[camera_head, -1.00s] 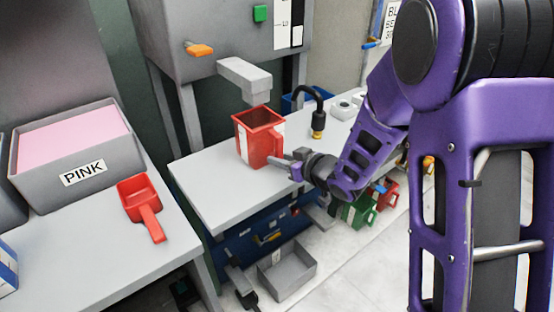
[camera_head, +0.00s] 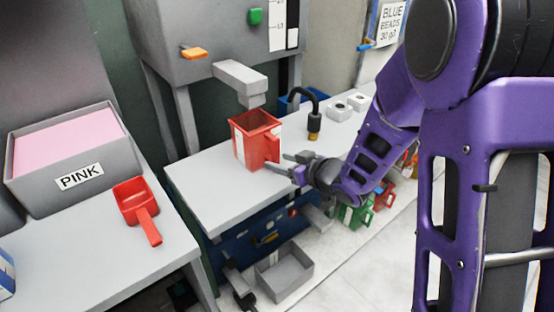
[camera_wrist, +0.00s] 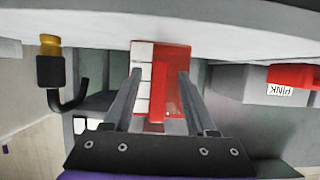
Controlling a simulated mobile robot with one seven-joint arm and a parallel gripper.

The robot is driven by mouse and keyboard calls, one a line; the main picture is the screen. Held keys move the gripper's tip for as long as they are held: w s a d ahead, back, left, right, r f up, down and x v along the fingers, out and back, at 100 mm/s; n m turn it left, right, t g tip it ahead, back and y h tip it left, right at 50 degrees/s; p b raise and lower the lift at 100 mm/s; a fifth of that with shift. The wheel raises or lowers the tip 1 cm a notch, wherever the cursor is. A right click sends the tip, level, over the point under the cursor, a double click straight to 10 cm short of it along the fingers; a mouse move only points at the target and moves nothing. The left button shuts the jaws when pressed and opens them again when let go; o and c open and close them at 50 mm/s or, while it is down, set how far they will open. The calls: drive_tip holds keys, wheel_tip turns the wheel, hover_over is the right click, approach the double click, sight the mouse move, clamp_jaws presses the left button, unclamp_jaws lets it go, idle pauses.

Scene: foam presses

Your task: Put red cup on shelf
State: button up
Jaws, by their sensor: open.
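The red cup (camera_head: 253,140) is a square red container with a white strip on its side and a handle facing my gripper. It stands upright on the grey bench (camera_head: 216,200), below the press spout. My gripper (camera_head: 293,165) is open just right of the cup's handle. In the wrist view the cup (camera_wrist: 172,75) shows between the two open fingers of my gripper (camera_wrist: 157,100), ahead of them; whether they touch it I cannot tell. In the head view a red cup (camera_head: 376,195) and a green cup (camera_head: 354,213) sit low, behind my arm, partly hidden.
A grey press (camera_head: 205,35) with a spout (camera_head: 240,80) stands over the bench. A black hose (camera_head: 314,121) with a brass tip rises behind my gripper. A red scoop (camera_head: 136,203) and a grey bin labelled PINK (camera_head: 115,165) are on the left table. A grey tray (camera_head: 284,275) lies below.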

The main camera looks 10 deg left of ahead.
drive_tip(key=p+v, duration=0.1)
drive_tip(key=v, duration=0.8)
drive_tip(key=shift+s+d+r, duration=0.15)
drive_tip(key=shift+s+d, duration=0.05)
drive_tip(key=shift+d, duration=0.05)
